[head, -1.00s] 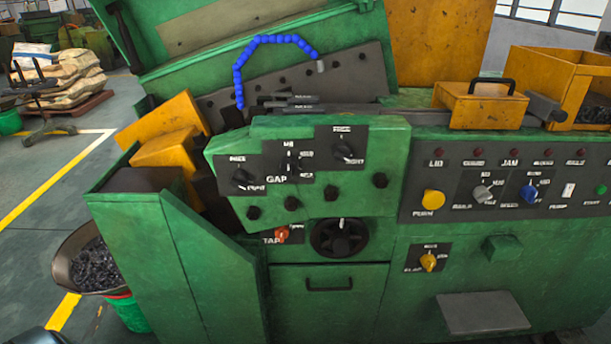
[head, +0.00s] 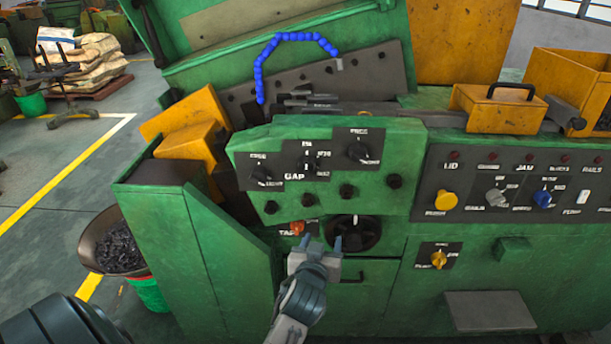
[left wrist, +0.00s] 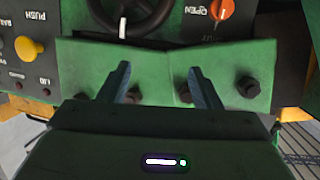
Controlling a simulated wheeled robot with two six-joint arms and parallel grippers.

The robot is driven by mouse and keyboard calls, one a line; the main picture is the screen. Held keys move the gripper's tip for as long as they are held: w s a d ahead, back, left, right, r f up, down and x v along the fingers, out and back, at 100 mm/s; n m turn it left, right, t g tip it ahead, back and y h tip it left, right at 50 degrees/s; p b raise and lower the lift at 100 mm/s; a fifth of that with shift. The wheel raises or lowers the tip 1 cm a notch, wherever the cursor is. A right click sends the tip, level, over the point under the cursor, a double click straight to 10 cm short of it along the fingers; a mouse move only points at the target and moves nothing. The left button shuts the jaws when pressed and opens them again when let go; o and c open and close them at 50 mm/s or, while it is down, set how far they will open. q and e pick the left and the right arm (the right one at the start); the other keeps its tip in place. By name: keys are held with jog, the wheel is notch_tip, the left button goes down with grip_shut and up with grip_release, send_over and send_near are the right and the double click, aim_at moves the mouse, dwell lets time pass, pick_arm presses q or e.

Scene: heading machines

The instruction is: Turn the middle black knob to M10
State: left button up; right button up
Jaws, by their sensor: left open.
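The middle black knob (head: 308,163) is on the GAP panel (head: 400,187), a tilted green face with three black knobs on dark plates. It sits between the left black knob (head: 262,177) and the right black knob (head: 358,151). Its small lettering is too blurred to read surely. My left gripper (head: 321,243) is open and empty, below the middle knob and in front of the lower panel by the black handwheel (head: 362,232). In the left wrist view its two fingers (left wrist: 163,86) stand apart over the green panel's bolts; the middle knob cannot be made out there. My right gripper is not in view.
An orange TAP knob (head: 297,228) is just above my left gripper. Several black bolts line the panel's lower edge. To the right are a yellow push button (head: 446,200), a grey knob (head: 495,197) and a blue knob (head: 543,198). A metal bowl (head: 93,247) stands left.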

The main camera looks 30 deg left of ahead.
aim_at(306, 170)
pick_arm(q)
jog(key=s+a+r+n+t+y, duration=0.1)
jog(key=s+r+n, duration=0.15)
jog(key=r, duration=0.55)
jog(key=s+a+r+n+y, duration=0.1)
jog(key=s+a+r+y, duration=0.15)
jog(key=r, duration=0.55)
jog(key=shift+h, duration=0.35)
jog(key=p+x, duration=0.1)
jog(key=x, duration=0.2)
jog(key=p+x, duration=0.1)
jog(key=x, duration=0.2)
jog(key=p+x, duration=0.2)
jog(key=shift+w+d, duration=0.15)
jog(key=shift+w, duration=0.4)
jog(key=shift+w+a+f, duration=0.1)
jog(key=shift+w+a, duration=0.15)
jog(key=shift+w, duration=0.25)
jog(key=c, duration=1)
